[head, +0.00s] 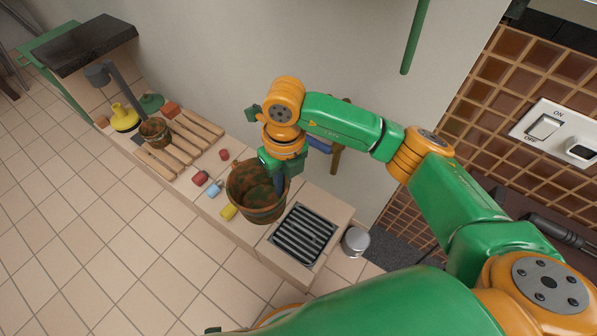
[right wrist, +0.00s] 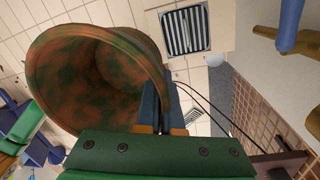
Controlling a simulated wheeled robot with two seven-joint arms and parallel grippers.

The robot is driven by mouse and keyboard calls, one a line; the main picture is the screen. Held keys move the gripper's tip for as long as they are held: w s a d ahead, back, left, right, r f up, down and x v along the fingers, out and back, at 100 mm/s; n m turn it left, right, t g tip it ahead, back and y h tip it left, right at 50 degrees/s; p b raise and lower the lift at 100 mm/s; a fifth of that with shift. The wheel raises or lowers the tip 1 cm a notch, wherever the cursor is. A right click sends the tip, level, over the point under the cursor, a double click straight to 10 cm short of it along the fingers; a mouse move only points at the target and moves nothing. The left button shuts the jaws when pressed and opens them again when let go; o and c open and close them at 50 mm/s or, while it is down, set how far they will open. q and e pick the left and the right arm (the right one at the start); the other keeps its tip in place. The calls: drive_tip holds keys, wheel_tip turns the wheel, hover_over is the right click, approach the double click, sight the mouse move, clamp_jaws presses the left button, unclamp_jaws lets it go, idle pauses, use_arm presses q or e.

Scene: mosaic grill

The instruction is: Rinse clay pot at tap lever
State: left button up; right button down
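A rust-brown clay pot with greenish patches (head: 258,190) hangs upright beside the grate in the head view. My right gripper (head: 277,180) is shut on its rim, with blue fingers pinching the wall. The right wrist view shows the open mouth of the pot (right wrist: 95,75) and the gripper's fingers (right wrist: 158,105) at its right side. My left gripper (right wrist: 25,130) shows at the left edge of the right wrist view, empty, its blue fingers apart. A grey post with a dark head (head: 97,75) stands at the far left; I cannot tell whether it is the tap lever.
A dark slatted grate (head: 303,235) lies in the ledge, with a metal can (head: 355,241) beside it. A wooden rack (head: 180,142), a smaller brown pot (head: 155,131), a yellow cone (head: 124,118) and several coloured blocks occupy the ledge. A wall switch (head: 545,127) is at right.

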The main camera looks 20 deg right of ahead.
sight(265, 197)
drive_tip(key=a+m+p, duration=0.1)
drive_tip(key=m+p, duration=0.1)
drive_tip(key=m, duration=0.3)
drive_tip(key=a+r+m+p, duration=0.1)
drive_tip(key=m+p, duration=0.1)
drive_tip(key=m, duration=0.3)
drive_tip(key=a+r+m+t+p, duration=0.1)
drive_tip(key=a+m+p, duration=0.1)
drive_tip(key=m, duration=0.3)
drive_tip(key=shift+m, duration=0.4)
drive_tip(key=m, duration=0.1)
drive_tip(key=m+p, duration=0.1)
drive_tip(key=shift+s+a+f+m+h, duration=0.1)
drive_tip(key=shift+a+m+h, duration=0.05)
drive_tip(key=shift+m+h, duration=0.2)
drive_tip(key=shift+d+f, duration=0.1)
drive_tip(key=shift+d, duration=0.1)
use_arm(q)
drive_tip(key=s+a+r+b, duration=0.1)
drive_tip(key=s+r, duration=0.2)
drive_tip(key=s, duration=0.4)
drive_tip(key=shift+a+r+g, duration=0.15)
drive_tip(key=shift+r+g, duration=0.1)
drive_tip(key=shift+g, duration=0.05)
use_arm(e)
drive_tip(key=d+f, duration=0.2)
drive_tip(key=d, duration=1.1)
drive_tip(key=shift+w+d+f, duration=0.2)
drive_tip(key=shift+d+f, duration=0.1)
drive_tip(key=shift+f, duration=0.1)
